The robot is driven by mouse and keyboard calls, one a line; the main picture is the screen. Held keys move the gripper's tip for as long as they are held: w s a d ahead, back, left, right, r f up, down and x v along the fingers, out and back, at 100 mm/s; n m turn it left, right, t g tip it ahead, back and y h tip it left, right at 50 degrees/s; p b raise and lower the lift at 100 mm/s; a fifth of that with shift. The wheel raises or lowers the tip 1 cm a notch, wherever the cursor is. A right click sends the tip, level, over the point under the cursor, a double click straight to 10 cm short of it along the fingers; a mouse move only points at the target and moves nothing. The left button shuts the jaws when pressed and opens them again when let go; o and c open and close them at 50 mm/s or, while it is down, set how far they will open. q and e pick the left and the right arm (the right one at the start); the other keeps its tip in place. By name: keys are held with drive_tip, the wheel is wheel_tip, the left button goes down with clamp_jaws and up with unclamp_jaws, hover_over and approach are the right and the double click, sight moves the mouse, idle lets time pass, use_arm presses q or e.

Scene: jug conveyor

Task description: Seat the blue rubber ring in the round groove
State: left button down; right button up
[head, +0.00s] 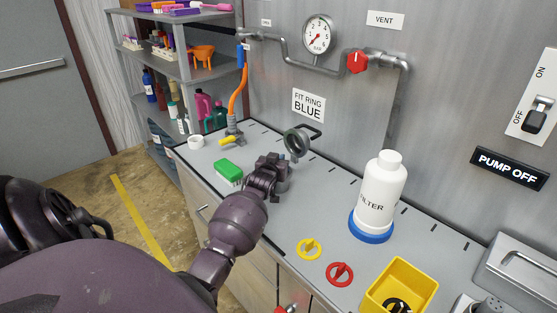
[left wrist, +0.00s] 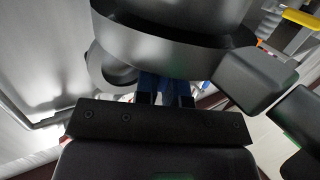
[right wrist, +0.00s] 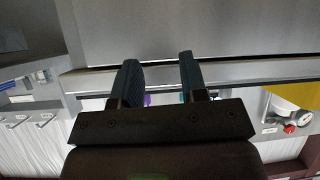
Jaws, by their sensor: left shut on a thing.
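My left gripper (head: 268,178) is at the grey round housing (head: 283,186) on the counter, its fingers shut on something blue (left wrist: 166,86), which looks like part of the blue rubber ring. Most of the ring is hidden by the fingers and the housing. In the left wrist view the housing's dark round body (left wrist: 180,40) fills the top, just beyond the fingers. Its round lid (head: 297,142) stands open behind. The groove is hidden, so I cannot tell whether the ring touches it. My right gripper (right wrist: 158,65) is open and empty in the right wrist view.
A yellow ring (head: 309,249) and a red ring (head: 340,274) lie on the counter, near a yellow bin (head: 400,285). A white filter bottle (head: 381,195) with a blue base stands right of the housing. A green brush (head: 228,171) lies left. A sign (head: 308,105) reads FIT RING BLUE.

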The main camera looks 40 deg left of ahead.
use_arm(q)
drive_tip(key=shift+f, duration=0.3)
use_arm(e)
drive_tip(key=shift+s+f, duration=0.3)
use_arm(q)
drive_tip(key=shift+f+b, duration=0.3)
drive_tip(key=shift+b, duration=0.1)
use_arm(e)
drive_tip(key=shift+f, duration=0.1)
use_arm(q)
drive_tip(key=c, duration=1.1)
unclamp_jaws()
drive_tip(key=shift+f, duration=0.1)
use_arm(e)
drive_tip(key=shift+w, duration=0.25)
use_arm(q)
drive_tip(key=shift+f, duration=0.1)
drive_tip(key=shift+s+d, duration=0.2)
drive_tip(key=shift+s, duration=0.15)
drive_tip(key=shift+r+v, duration=0.15)
drive_tip(key=shift+v, duration=2.4)
drive_tip(key=shift+r+v, duration=0.1)
drive_tip(key=shift+v, duration=2.45)
use_arm(e)
drive_tip(key=shift+s+f, duration=0.35)
drive_tip(key=shift+f, duration=0.1)
